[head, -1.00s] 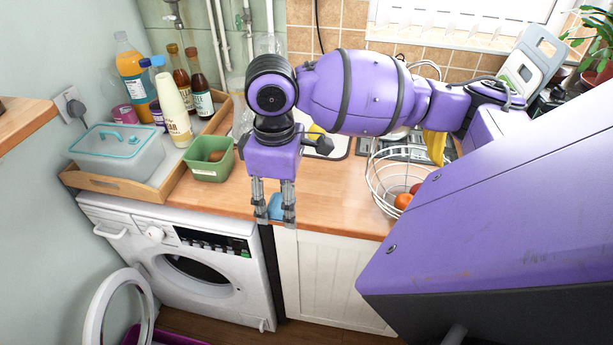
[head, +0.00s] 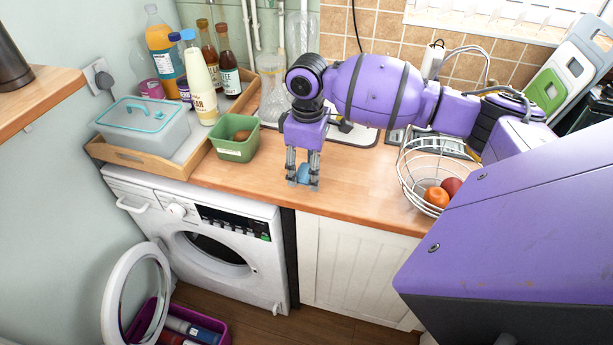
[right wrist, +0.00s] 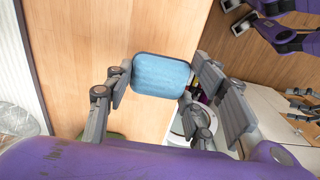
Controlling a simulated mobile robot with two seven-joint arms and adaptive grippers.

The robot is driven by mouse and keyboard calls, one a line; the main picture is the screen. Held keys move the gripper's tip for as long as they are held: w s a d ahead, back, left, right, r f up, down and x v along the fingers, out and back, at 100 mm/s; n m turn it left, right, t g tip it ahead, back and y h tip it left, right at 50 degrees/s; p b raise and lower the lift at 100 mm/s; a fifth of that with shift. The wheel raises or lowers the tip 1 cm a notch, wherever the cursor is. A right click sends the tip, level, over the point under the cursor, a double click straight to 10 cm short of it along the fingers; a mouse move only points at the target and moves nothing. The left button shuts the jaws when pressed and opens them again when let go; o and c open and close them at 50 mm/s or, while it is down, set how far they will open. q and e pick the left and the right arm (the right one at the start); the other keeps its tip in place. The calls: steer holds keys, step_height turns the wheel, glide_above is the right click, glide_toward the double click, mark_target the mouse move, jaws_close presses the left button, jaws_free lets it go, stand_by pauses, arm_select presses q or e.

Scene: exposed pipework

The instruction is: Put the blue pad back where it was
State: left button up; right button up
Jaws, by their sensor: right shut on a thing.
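The blue pad (head: 303,173) is between the fingers of my right gripper (head: 302,183), over the wooden worktop (head: 365,195) near its front edge. In the right wrist view the pad (right wrist: 161,75) is a rounded light-blue block, gripped at its two sides by the fingers. My right gripper is shut on it and points down. I cannot tell from these views whether the pad touches the worktop. My left gripper does not show in the head view; purple and grey parts of mine at the right of the wrist view do not show its state.
A green tub (head: 236,150) stands to the left, beside a wooden tray (head: 155,178) with bottles and a lidded box (head: 145,128). A wire fruit basket (head: 412,178) stands to the right. Below is a washing machine (head: 235,245) with its round door (head: 112,290) open.

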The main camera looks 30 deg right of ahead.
mark_target(307, 168)
steer(key=f, duration=0.3)
steer(key=shift+w+d+f, duration=0.15)
steer(key=shift+w+f, duration=0.05)
steer(key=shift+w, duration=0.05)
steer(key=shift+f, duration=0.15)
steer(key=shift+f, duration=0.15)
steer(key=o, duration=1)
steer(key=shift+r, duration=0.3)
step_height(307, 168, up, 12)
steer(key=shift+f, duration=0.15)
